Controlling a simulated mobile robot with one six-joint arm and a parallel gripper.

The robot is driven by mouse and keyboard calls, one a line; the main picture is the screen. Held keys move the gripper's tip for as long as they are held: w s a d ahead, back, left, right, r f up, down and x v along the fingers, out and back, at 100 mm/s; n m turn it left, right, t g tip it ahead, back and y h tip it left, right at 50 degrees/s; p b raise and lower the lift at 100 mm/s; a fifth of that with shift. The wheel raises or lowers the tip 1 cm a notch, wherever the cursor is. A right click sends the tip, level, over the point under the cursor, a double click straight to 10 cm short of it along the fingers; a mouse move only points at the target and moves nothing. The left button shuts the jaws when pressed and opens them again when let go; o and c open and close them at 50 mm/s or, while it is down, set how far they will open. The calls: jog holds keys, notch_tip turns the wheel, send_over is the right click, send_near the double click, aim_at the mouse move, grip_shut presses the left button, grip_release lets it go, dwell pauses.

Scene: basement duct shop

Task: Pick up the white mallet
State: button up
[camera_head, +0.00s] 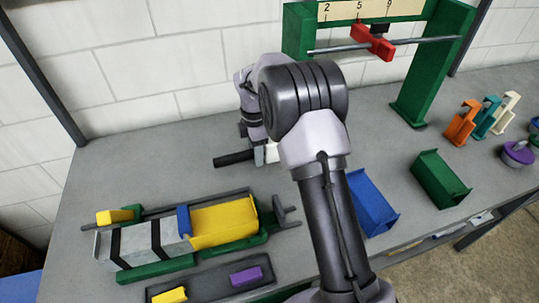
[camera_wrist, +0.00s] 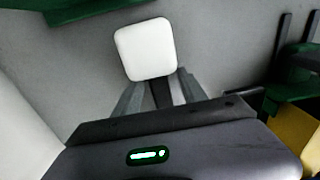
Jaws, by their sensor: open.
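The white mallet lies on the grey bench. In the head view its dark handle (camera_head: 234,159) points left, and its white head (camera_head: 271,153) is partly hidden behind my arm. In the wrist view the white square head (camera_wrist: 146,49) is just beyond the fingertips, and the dark handle (camera_wrist: 162,93) runs back between the two fingers. My gripper (camera_wrist: 157,88) is open, with one finger on each side of the handle; I cannot tell whether either touches it.
A green fixture with a yellow block (camera_head: 222,223) stands front left, near a dark tray (camera_head: 208,284). A blue bin (camera_head: 371,203) and a green bin (camera_head: 440,179) are right of my arm. A green frame (camera_head: 424,80) stands behind. Bench left of the handle is clear.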

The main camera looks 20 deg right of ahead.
jog(key=shift+f, duration=0.1)
grip_shut()
dwell(0.3)
